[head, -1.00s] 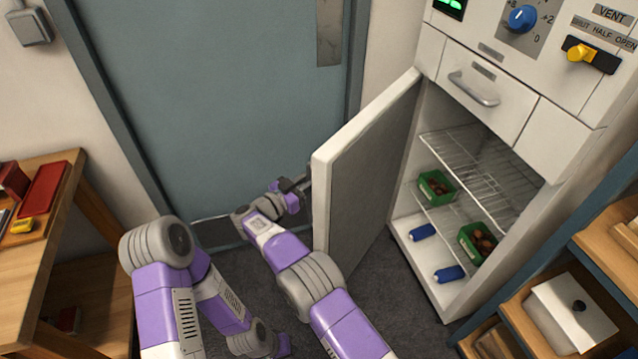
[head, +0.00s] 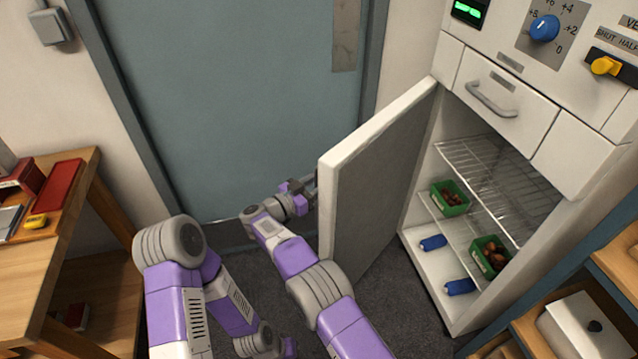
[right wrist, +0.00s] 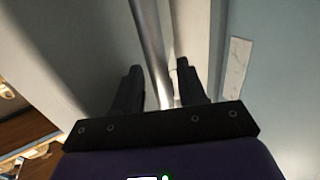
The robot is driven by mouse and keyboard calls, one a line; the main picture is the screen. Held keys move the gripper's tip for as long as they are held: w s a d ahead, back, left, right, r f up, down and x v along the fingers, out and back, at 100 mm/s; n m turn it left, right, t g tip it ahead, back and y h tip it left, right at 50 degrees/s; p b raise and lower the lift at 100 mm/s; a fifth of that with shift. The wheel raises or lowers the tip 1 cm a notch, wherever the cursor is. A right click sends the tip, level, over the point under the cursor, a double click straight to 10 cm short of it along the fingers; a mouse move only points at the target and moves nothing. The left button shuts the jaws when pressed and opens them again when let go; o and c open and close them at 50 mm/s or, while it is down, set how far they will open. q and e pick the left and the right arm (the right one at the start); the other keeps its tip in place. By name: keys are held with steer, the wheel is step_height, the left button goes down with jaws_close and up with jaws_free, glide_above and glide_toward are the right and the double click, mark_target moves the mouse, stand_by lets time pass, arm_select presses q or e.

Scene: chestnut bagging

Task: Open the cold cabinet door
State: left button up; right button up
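The cold cabinet (head: 600,150) stands at the right in the head view. Its white door (head: 375,175) is swung wide open to the left, showing the grey inner face and the lit interior. My right gripper (head: 305,189) is at the door's outer side, partly hidden by the door's edge. In the right wrist view, the two dark fingers (right wrist: 160,82) stand apart on either side of a metal handle bar (right wrist: 152,45), with gaps seeming to show beside it. My left arm is folded low at the left; its gripper is out of view.
Inside the cabinet are wire shelves (head: 490,165), green punnets of chestnuts (head: 449,198) (head: 490,257) and blue cylinders (head: 433,242) (head: 459,287). A blue-grey room door (head: 220,100) is behind my right arm. A wooden table (head: 35,270) is left, a wooden rack (head: 530,335) right.

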steer(key=p+v, duration=0.2)
steer(key=v, duration=0.5)
steer(key=shift+s+a, duration=0.25)
steer(key=shift+s, duration=0.05)
